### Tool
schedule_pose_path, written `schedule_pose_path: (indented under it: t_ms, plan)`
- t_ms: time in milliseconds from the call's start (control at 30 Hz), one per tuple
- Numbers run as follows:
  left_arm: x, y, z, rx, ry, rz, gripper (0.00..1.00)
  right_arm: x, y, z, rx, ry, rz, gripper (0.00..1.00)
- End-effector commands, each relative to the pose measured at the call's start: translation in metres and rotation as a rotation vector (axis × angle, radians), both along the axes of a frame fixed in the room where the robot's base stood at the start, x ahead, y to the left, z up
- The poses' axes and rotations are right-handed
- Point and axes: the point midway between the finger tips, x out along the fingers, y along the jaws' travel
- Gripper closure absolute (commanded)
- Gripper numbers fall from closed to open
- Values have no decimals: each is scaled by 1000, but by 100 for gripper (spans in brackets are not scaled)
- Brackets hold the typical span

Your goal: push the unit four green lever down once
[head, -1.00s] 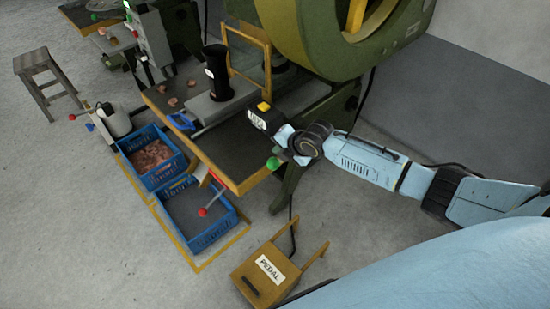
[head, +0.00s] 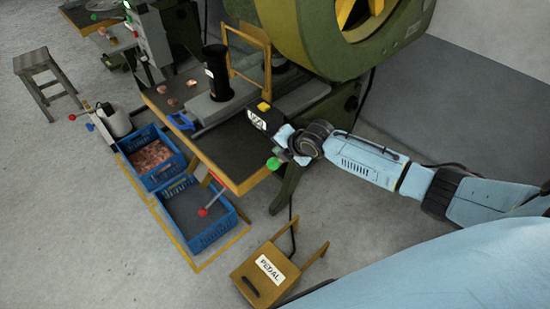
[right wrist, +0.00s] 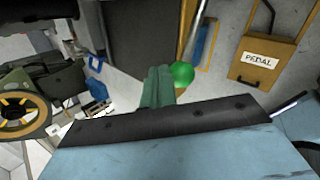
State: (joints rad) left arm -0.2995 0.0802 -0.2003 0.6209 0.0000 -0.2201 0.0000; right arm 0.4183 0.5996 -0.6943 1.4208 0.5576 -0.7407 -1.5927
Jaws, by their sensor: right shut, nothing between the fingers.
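A green ball knob (head: 273,164), the end of the green lever, shows at the front right corner of the press table in the head view. In the right wrist view the green knob (right wrist: 183,75) sits just right of the fingertips, with a pale rod rising behind it. I cannot tell if it touches the fingers. My right gripper (right wrist: 159,75) is shut and empty. In the head view its wrist is just above and right of the knob, and the fingers are mostly hidden. No unit number is readable. My left gripper is not in view.
The press table (head: 225,150) carries a black cylinder, a blue-handled tool and copper pieces. A green flywheel (head: 300,45) stands behind. A red-knobbed lever (head: 203,212) hangs over an empty blue crate (head: 212,236); another crate (head: 158,181) holds copper. A pedal box (head: 262,280) stands on the floor in front.

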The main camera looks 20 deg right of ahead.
Motion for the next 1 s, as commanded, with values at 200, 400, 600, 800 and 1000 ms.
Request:
schedule_pose_path:
  t_ms: [200, 400, 600, 800, 1000]
  plan:
    - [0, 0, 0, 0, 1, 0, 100, 0, 0, 0, 0, 0, 0, 100]
    - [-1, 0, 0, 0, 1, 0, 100, 0, 0, 0, 0, 0, 0, 100]
    - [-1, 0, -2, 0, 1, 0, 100, -1, 2, -5, -1, 1, 1, 100]
    - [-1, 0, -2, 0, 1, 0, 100, -1, 3, -8, 0, 0, 0, 100]
    - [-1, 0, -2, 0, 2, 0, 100, -1, 3, -8, 0, 0, 0, 100]
